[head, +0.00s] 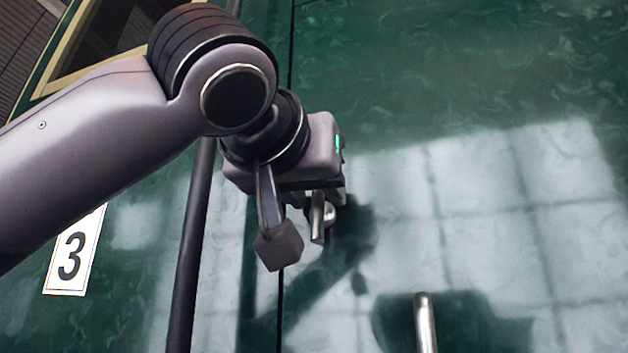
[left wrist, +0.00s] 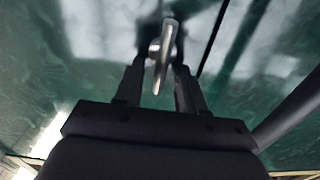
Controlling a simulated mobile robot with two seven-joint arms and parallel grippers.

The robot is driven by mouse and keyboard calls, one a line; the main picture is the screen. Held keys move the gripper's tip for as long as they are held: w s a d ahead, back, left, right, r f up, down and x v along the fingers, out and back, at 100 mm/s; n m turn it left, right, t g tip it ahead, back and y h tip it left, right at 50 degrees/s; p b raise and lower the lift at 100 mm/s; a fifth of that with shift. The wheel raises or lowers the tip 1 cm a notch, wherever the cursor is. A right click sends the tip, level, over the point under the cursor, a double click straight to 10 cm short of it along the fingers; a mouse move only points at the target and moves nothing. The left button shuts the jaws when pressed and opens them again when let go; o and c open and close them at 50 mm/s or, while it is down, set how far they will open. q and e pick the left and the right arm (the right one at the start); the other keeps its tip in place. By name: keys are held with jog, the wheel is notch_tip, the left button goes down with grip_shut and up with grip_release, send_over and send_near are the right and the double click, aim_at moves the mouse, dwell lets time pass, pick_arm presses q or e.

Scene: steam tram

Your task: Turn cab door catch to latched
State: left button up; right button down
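The cab door catch is a small silver lever (head: 318,218) on a round boss, set on the green panel just right of a vertical seam. In the left wrist view the lever (left wrist: 165,55) stands nearly upright, leaning slightly, between my left gripper's two fingers (left wrist: 161,75). The fingers are open, with a gap showing on each side of the lever; I cannot tell whether either one touches it. In the head view my left gripper (head: 328,190) is at the catch and hides part of it. My right gripper is in neither view.
A dark vertical rail (head: 190,260) runs left of the seam. A silver handle (head: 426,325) stands out from the panel at the lower right. A white number 3 plate (head: 74,252) is at the left. The green panel (head: 480,70) right of the catch is clear.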

pick_arm(q)
grip_shut()
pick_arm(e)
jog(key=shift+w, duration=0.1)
